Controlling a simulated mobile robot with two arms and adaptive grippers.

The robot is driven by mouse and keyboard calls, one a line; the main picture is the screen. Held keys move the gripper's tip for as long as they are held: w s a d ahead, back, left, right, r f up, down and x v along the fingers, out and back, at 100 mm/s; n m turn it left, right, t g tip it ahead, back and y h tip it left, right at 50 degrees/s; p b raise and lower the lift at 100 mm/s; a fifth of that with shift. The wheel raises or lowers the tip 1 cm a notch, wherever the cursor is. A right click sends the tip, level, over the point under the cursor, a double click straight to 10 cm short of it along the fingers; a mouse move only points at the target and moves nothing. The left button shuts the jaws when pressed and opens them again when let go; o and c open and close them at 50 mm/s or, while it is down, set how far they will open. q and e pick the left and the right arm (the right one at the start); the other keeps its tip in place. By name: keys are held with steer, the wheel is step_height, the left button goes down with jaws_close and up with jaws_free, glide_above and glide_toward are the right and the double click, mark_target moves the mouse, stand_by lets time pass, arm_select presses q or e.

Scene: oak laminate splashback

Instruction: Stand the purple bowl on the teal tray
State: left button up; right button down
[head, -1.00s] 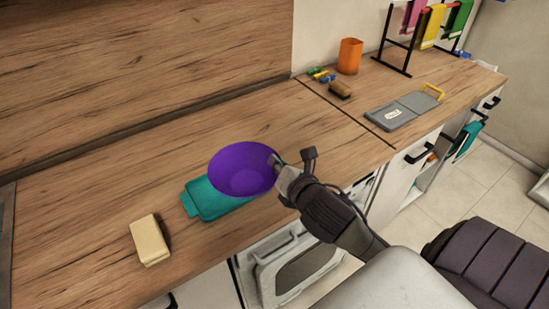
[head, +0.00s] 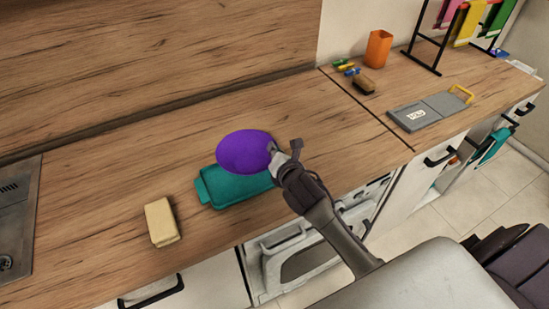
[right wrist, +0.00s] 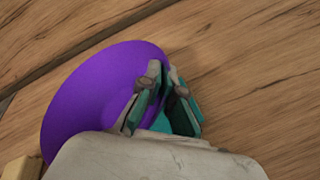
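The purple bowl (head: 243,152) is tilted above the back part of the teal tray (head: 236,192). Its smooth side faces the head camera, and I cannot see into it. I cannot tell whether it touches the tray. My right gripper (head: 284,154) is at the bowl's right edge, shut on its rim. In the right wrist view the bowl (right wrist: 95,98) fills the left side, with its edge at the fingers (right wrist: 166,100). A small part of the tray (right wrist: 161,123) shows between them. My left gripper is not in view.
A yellow sponge-like block (head: 161,222) lies left of the tray. A sink (head: 15,215) is at far left. At the back right are an orange cup (head: 378,48), a brush (head: 364,84), a grey board (head: 430,110) and a towel rack (head: 437,42). The counter behind the tray is clear.

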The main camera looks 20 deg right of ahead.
step_height(320, 180, down, 4)
steer(key=shift+r, duration=0.2)
steer(key=shift+f, duration=0.1)
steer(key=shift+f, duration=0.2)
steer(key=c, duration=1.3)
jaws_free()
steer(key=shift+r, duration=0.2)
steer(key=b+v, duration=0.1)
steer(key=v, duration=1.1)
steer(key=shift+s, duration=0.1)
